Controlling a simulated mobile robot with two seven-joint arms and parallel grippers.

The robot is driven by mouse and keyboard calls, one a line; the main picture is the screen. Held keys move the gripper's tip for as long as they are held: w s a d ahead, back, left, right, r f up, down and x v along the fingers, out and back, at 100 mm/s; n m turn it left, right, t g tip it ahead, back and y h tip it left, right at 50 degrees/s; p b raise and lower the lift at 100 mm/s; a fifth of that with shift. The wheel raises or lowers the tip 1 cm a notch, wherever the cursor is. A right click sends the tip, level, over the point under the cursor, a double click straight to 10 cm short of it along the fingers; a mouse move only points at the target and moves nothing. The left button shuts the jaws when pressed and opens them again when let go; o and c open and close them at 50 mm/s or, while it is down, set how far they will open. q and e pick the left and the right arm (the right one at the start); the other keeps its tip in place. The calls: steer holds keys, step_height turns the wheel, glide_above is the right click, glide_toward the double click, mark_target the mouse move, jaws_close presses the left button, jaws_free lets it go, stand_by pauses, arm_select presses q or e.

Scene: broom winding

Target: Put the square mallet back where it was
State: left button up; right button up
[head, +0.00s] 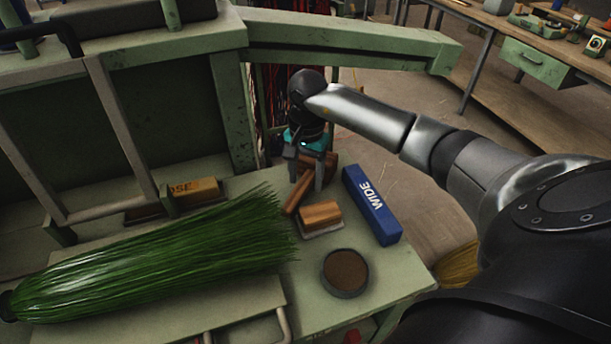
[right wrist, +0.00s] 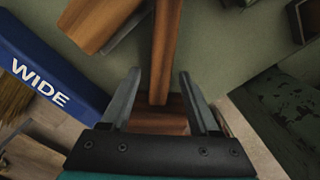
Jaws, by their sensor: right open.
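The square mallet (head: 295,198) lies at the back of the green bench, its wooden handle pointing toward the front. My right gripper (head: 305,185) is over it, pointing down, and partly hides its head. In the right wrist view, the mallet's handle (right wrist: 166,45) runs between the two open fingers (right wrist: 158,77), with a gap on each side. The blocky wooden head shows behind the fingers, partly covered by the gripper body. My left gripper is not in view.
A wooden block on a flat plate (head: 320,214) lies just in front of the mallet. A blue WIDE box (head: 371,205) stands to the right. A round brown-filled tin (head: 345,272) and green broom bristles (head: 160,255) are nearer. A green frame post (head: 232,110) rises left of my gripper.

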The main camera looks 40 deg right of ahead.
mark_target(307, 179)
steer(key=shift+r, duration=0.15)
step_height(307, 179, up, 12)
steer(key=p, duration=0.1)
steer(key=shift+d, duration=0.15)
